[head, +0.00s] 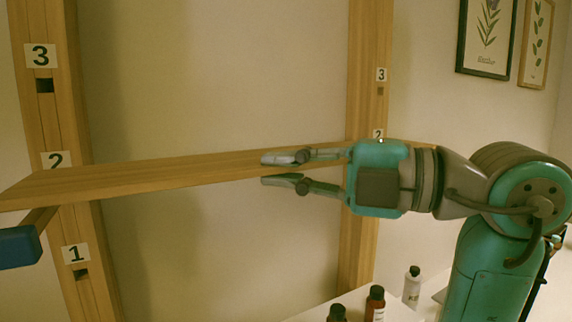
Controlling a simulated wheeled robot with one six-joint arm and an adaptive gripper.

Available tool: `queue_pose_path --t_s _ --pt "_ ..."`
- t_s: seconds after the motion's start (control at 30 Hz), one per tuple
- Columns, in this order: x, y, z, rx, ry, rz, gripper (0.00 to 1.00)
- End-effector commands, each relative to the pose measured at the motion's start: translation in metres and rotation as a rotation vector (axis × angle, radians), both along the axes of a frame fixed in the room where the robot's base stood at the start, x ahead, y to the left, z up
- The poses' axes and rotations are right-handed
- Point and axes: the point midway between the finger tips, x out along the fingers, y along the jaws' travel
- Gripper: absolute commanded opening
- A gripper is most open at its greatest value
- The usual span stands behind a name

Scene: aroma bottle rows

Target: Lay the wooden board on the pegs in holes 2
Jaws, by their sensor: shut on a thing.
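The long wooden board (140,177) runs level across the picture from the left post (50,110) past the right post (367,80), at the height of the labels 2. My gripper (264,170) comes from the right and is shut on the board's near edge around its middle, one finger above and one below. A peg (42,219) with a blue end (18,247) sticks out under the board's left end, near hole 2. I cannot tell whether the board touches it. The right peg and the right hole 2 are hidden behind the board and my gripper.
Hole 3 (45,86) and hole 1 (81,274) on the left post look empty. Dark bottles (375,302) and a white bottle (412,286) stand on a white surface at the lower right. Framed pictures (487,35) hang on the wall.

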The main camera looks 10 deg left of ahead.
Motion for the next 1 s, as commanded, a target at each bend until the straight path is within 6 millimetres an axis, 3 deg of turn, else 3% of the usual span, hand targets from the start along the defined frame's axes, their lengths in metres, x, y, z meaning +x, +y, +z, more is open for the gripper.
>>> queue_pose_path --t_s 1.0 --pt "-0.0001 0.0000 -0.0090 0.001 0.000 0.000 0.00"
